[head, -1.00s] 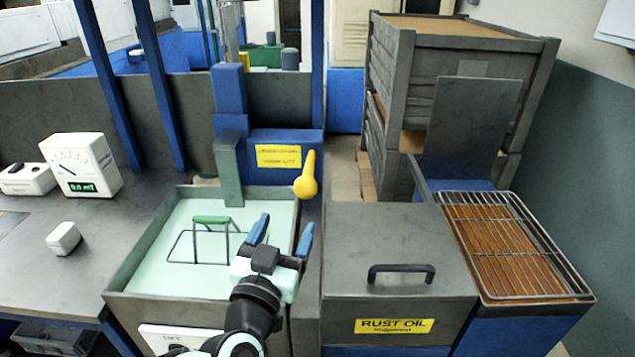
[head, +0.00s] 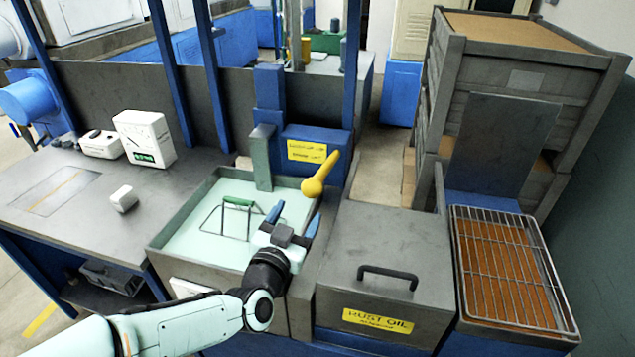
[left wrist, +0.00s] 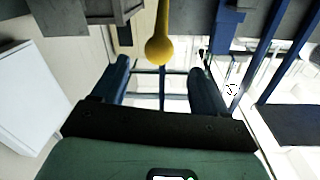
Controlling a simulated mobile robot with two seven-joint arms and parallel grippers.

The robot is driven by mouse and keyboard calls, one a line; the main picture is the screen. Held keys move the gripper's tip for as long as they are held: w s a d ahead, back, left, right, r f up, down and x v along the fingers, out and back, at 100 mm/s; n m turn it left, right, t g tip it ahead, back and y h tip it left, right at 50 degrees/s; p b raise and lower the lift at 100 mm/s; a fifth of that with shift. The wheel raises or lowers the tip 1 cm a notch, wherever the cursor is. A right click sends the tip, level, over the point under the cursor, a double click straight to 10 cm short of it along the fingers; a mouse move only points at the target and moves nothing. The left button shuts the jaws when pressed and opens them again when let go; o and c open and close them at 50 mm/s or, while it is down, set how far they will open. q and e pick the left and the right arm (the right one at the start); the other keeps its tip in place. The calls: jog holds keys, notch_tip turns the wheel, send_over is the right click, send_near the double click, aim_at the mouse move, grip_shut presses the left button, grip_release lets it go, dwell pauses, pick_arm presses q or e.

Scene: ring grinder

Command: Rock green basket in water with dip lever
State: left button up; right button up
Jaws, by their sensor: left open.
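The green-handled basket (head: 238,202) stands in the pale liquid of the water tank (head: 172,244); only its handle and wire frame show. The yellow dip lever (head: 320,175), with a round knob, sticks out from the blue box beside the tank and tilts up to the right. My left gripper (head: 293,220) is open and empty over the tank's right side, below the lever knob and apart from it. In the left wrist view the knob (left wrist: 159,50) shows beyond and between the open fingers (left wrist: 160,82). My right gripper is not in view.
The closed rust oil box (head: 385,245) with a black handle stands right of the tank. A wire rack (head: 505,265) lies farther right. Wooden crates (head: 520,60) stand behind.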

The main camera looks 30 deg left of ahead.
aim_at(314, 184)
pick_arm(q)
jog(key=w, duration=0.3)
jog(key=w+a+p, duration=0.1)
jog(key=w, duration=0.3)
jog(key=w+a, duration=0.1)
jog(key=w, duration=0.3)
jog(key=shift+w+p, duration=0.25)
jog(key=shift+p, duration=0.05)
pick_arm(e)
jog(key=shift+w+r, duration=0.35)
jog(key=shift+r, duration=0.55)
pick_arm(q)
jog(key=shift+c, duration=0.3)
